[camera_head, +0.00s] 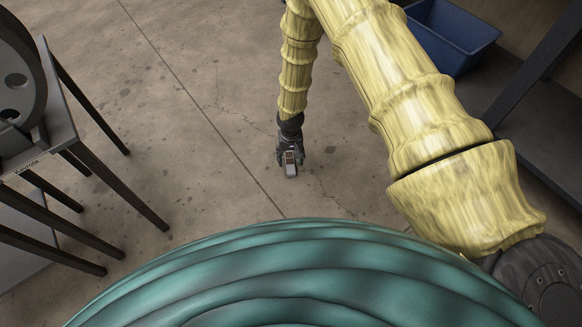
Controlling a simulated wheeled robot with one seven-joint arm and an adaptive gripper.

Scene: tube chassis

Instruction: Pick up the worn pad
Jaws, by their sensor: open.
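My gripper (290,168) hangs at the end of my yellow-sleeved arm, near the middle of the picture, above the bare floor. It is small in this view and its fingers point down, toward the camera's lower side. A small reddish-brown patch shows at the gripper; I cannot tell whether it is part of the gripper or a separate thing. I cannot make out a worn pad for certain anywhere in this view.
A dark round part with holes (22,75) stands on a dark-legged metal stand (60,135) at the left. A blue bin (455,35) sits on a dark shelf (530,115) at the upper right. The concrete floor (215,100) between them is clear.

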